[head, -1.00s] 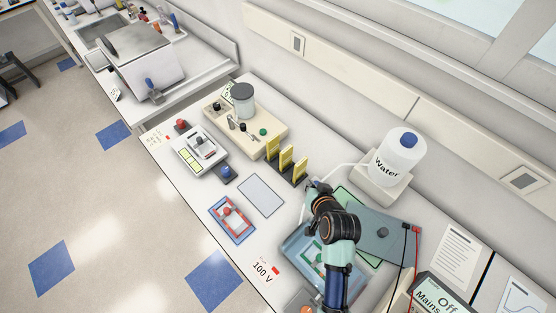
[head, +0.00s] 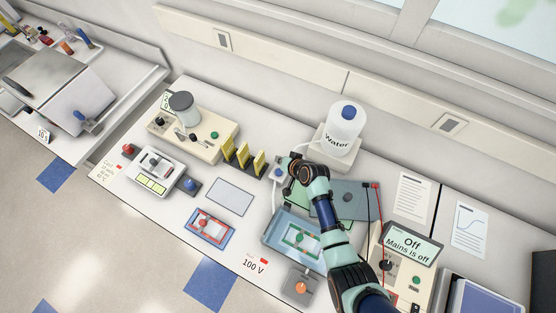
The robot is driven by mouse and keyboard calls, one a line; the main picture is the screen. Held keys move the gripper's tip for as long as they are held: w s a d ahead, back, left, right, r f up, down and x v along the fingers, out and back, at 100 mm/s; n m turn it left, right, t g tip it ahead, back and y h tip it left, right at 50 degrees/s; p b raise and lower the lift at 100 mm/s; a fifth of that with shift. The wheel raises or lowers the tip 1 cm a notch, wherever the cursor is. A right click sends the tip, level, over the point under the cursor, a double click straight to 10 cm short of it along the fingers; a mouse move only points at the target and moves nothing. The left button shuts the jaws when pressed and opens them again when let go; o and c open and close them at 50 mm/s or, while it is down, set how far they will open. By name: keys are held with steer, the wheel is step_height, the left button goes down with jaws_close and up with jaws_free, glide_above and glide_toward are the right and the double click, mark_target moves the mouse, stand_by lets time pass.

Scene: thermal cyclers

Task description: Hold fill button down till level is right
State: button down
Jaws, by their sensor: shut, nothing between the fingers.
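The white water bottle (head: 342,135) with a blue cap stands on a pale base at the back. A small pale box with a blue button (head: 278,173) sits to its left, with a thin white tube between them. Another tube runs from there down to the blue tank (head: 270,238), which holds a green-framed gel tray (head: 300,240). The water level in the tank is too small to tell. My gripper (head: 288,188) is shut and empty, close beside the blue-button box. I cannot tell whether it touches the button.
A grey lid (head: 352,200) with red and black leads lies to the right. A power supply (head: 410,245) reads "Off, Mains is off".

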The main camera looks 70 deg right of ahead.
mark_target(277, 169)
step_height(277, 169, down, 8)
steer(key=b, duration=0.6)
steer(key=shift+b, duration=0.4)
steer(key=shift+f, duration=0.1)
stand_by(0.5)
steer(key=shift+f+b, duration=0.35)
steer(key=shift+f+b, duration=0.45)
steer(key=shift+f, duration=0.05)
stand_by(5.2)
